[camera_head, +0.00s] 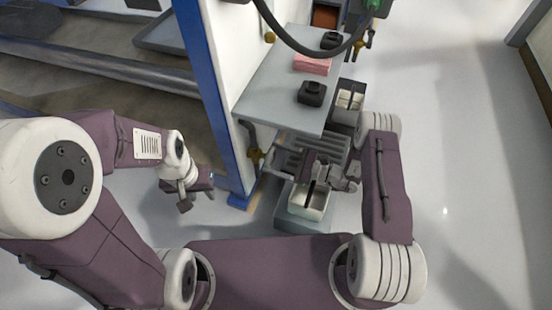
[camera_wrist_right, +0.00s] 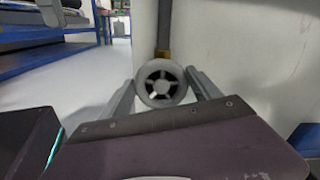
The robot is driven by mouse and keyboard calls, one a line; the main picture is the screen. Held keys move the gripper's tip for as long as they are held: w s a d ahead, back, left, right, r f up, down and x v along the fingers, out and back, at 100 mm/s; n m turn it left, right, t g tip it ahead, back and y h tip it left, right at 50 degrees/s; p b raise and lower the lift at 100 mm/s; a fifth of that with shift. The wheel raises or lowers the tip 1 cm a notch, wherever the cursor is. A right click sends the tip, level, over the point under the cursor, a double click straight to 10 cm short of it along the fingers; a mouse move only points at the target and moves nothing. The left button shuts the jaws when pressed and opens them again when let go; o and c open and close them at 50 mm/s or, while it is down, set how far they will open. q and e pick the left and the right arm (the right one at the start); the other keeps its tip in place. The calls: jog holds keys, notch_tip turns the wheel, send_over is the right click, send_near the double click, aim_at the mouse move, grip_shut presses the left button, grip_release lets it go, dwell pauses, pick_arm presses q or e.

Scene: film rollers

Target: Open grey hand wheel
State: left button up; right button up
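The grey hand wheel (camera_wrist_right: 161,83) is a round ring with spokes, seen face-on in the right wrist view. It sits below a brass fitting (camera_wrist_right: 163,55) on a vertical pipe. My right gripper (camera_wrist_right: 161,77) is open, with one finger on each side of the wheel near the fingertips. Whether the fingers touch the rim cannot be told. In the head view my right gripper (camera_head: 281,160) lies below the grey shelf, near a brass valve (camera_head: 254,153); the wheel cannot be made out there. My left gripper (camera_head: 198,197) is open and empty, left of the blue post.
The blue post (camera_head: 212,100) stands between my two grippers. The grey shelf (camera_head: 275,85) above my right gripper carries black devices (camera_head: 312,93) and a pink block (camera_head: 312,64). White bins (camera_head: 307,202) are close below. Floor at the right (camera_head: 465,170) is clear.

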jog(key=c, duration=0.6)
jog(key=shift+c, duration=0.2)
jog(key=shift+n, duration=0.3)
jog(key=n+p, duration=0.2)
jog(key=shift+s+n, duration=0.1)
jog(key=shift+n, duration=0.2)
jog(key=shift+s+f+n+p, duration=0.15)
jog(key=shift+n+p, duration=0.55)
jog(key=shift+n, duration=1)
jog(key=o, duration=1.4)
jog(key=shift+c, duration=0.2)
